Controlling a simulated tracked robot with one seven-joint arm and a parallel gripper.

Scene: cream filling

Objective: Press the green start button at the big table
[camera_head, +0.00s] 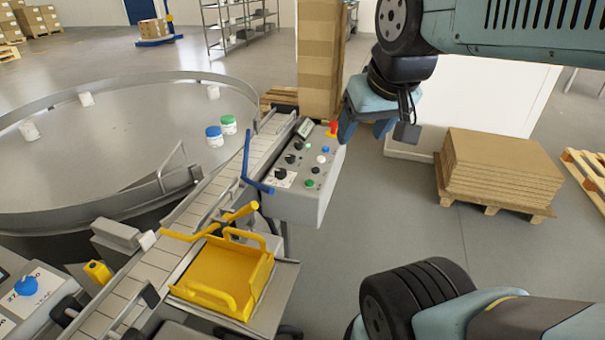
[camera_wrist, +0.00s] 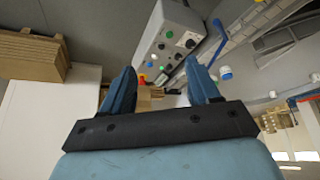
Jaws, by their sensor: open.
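The grey control box (camera_head: 312,205) stands beside the big round table (camera_head: 110,150). Its sloped top carries black knobs, a red stop knob (camera_head: 333,128), and small blue, white and green buttons. One green button (camera_head: 310,184) is near the front edge; another small green one (camera_head: 308,145) is farther back. In the wrist view the box (camera_wrist: 155,43) is ahead of my gripper, with a green button (camera_wrist: 169,34) on its face. My gripper (camera_head: 364,135) is open and empty, to the right of the red knob in the head view. Its two blue fingers (camera_wrist: 160,68) are apart. I see no contact with the box.
A conveyor (camera_head: 190,215) runs between table and box. A yellow tray (camera_head: 232,275) stands in front. A tall carton stack (camera_head: 320,60) is behind the box. Stacked boards (camera_head: 500,165) lie on a pallet at right. Open floor (camera_head: 390,220) lies right of the box.

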